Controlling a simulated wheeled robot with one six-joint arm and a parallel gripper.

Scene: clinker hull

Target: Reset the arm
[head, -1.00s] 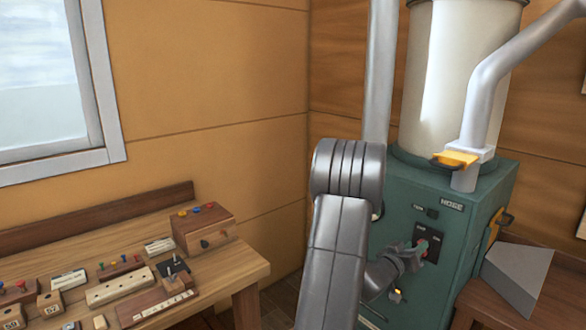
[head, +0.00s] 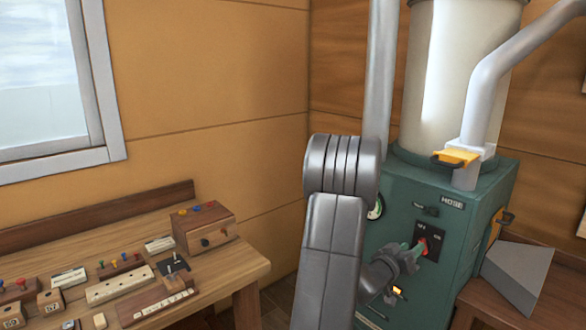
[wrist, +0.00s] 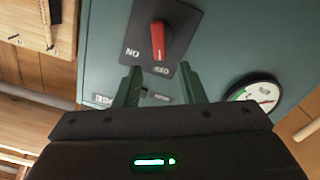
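My gripper (head: 409,259) is at the front of the green machine (head: 455,225), low and to the right of my arm. In the wrist view my gripper (wrist: 160,79) is open, with its two dark green fingers apart and nothing between the tips. The red switch handle (wrist: 158,40) stands on a dark plate just beyond the fingertips, appearing clear of them. The plate's ON and OFF labels appear upside down there. The red handle (head: 424,246) also shows in the head view, partly hidden by the fingers.
A round gauge (wrist: 255,94) is right of the fingers in the wrist view. A wooden bench (head: 255,268) with several small control boxes stands at left. A pipe with a yellow handle (head: 455,158) rises from the machine. A grey wedge (head: 517,270) sits at right.

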